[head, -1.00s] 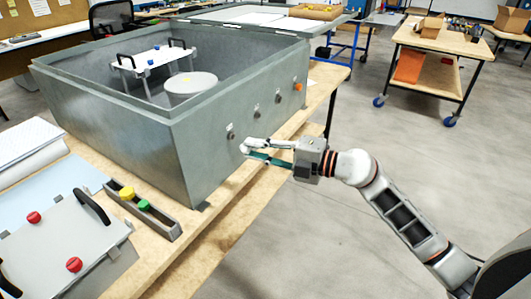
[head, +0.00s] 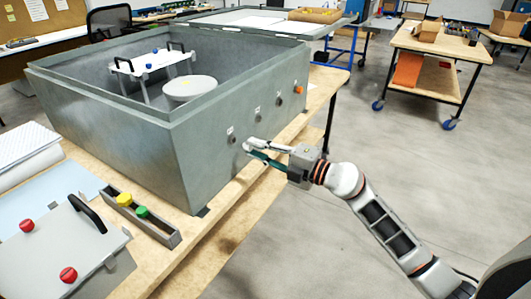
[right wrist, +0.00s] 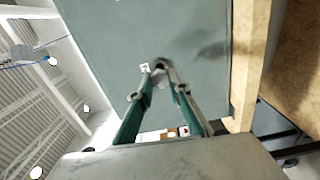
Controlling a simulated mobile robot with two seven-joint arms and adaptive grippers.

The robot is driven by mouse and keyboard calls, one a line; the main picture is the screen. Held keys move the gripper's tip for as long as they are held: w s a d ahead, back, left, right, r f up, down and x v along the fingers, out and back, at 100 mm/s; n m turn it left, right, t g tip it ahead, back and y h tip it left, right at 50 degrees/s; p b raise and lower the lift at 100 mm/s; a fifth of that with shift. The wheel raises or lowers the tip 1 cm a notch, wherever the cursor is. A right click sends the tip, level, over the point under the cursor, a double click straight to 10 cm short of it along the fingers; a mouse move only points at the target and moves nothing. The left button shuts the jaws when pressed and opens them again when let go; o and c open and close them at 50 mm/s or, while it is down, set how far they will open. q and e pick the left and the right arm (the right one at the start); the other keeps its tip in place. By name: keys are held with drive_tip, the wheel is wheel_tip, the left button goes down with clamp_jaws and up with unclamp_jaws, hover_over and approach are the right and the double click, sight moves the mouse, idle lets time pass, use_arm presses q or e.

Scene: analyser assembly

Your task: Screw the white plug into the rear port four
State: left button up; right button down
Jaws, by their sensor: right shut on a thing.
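The grey metal housing (head: 175,165) stands on the wooden bench, with a row of ports along its right-hand wall. The nearest port (head: 231,135) looks dark beside a small white label; an orange plug (head: 298,90) sits at the far end of the row. My right gripper (head: 250,148) is at this wall, just right of and below the nearest port. Its green-backed fingers are shut on a small piece, apparently the white plug (right wrist: 160,64), mostly hidden between the fingertips. In the right wrist view the fingertips overlap the wall beside a white label; contact is unclear. My left gripper is out of view.
A narrow holder (head: 165,232) with a yellow and a green plug lies on the bench. A grey panel (head: 55,250) with red knobs and a black handle is at front left. Inside the housing are a white plate (head: 150,60) and a round drum (head: 190,88).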

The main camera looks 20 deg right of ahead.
drive_tip(key=shift+w+a+f, duration=0.2)
drive_tip(key=shift+w, duration=0.1)
drive_tip(key=n+b, duration=0.2)
drive_tip(key=n, duration=0.1)
drive_tip(key=n+b, duration=0.2)
drive_tip(key=n, duration=0.1)
drive_tip(key=w+n+b, duration=0.1)
drive_tip(key=n+b, duration=0.1)
drive_tip(key=n, duration=0.1)
drive_tip(key=shift+a+r, duration=0.3)
drive_tip(key=shift+a, duration=0.1)
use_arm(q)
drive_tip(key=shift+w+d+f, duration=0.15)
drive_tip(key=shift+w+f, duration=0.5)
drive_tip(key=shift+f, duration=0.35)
use_arm(e)
drive_tip(key=shift+w+a+n, duration=0.1)
drive_tip(key=shift+a+n, duration=0.05)
drive_tip(key=shift+n, duration=1.65)
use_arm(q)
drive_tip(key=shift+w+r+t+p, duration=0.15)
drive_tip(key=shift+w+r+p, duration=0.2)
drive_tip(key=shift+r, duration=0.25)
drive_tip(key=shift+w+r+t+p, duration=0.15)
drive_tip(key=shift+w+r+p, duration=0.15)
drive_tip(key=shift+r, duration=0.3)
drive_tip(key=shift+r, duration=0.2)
